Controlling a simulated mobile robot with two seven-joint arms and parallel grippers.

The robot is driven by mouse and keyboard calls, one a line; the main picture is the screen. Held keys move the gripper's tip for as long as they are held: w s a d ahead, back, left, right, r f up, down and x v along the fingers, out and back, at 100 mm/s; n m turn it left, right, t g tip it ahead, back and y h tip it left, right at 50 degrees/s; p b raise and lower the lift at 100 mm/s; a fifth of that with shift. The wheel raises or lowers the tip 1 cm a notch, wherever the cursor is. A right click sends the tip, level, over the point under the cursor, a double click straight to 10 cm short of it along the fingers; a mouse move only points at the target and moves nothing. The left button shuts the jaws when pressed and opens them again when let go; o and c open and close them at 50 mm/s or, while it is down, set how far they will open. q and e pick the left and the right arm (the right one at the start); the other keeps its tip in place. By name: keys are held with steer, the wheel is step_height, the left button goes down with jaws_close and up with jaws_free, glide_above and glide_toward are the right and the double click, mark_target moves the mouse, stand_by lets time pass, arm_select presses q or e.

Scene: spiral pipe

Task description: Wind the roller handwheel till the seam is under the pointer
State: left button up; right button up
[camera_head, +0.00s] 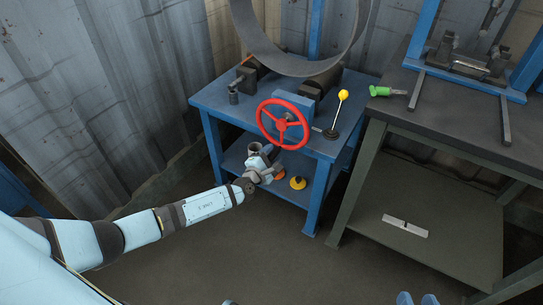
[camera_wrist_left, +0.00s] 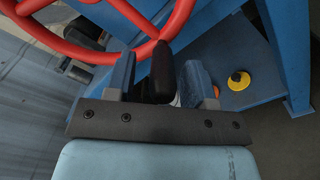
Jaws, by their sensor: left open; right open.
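The red handwheel (camera_head: 283,106) is on the front of the blue roller stand (camera_head: 215,103). A large grey curved pipe (camera_head: 275,55) rests on the dark rollers (camera_head: 322,82) above. I cannot make out a seam or pointer. My left gripper (camera_head: 258,158) is just below and left of the wheel. In the left wrist view its fingers (camera_wrist_left: 163,85) are open, with a dark rounded grip (camera_wrist_left: 162,70) between them, close to the red rim (camera_wrist_left: 110,50); I cannot tell whether they touch it.
A lever with a yellow knob (camera_head: 343,95) stands right of the wheel. The lower shelf holds a yellow and black item (camera_head: 298,183) and an orange one (camera_head: 279,174).

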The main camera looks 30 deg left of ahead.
arm_select(q)
steer(key=s+a+p, duration=0.1)
steer(key=s+p, duration=0.2)
steer(key=s, duration=1)
steer(key=shift+s, duration=0.4)
arm_select(e)
steer(key=shift+s+d+f+g+h, duration=0.25)
steer(key=shift+d+f+g, duration=0.1)
steer(key=shift+f, duration=0.15)
steer(key=shift+s+d+f+g+h, duration=0.2)
steer(key=shift+s+f+g, duration=0.1)
steer(key=shift+f, duration=0.25)
steer(key=shift+s+d+f+g+h, duration=0.15)
steer(key=shift+s+d+f+g, duration=0.15)
steer(key=shift+f, duration=0.2)
steer(key=shift+r, duration=0.1)
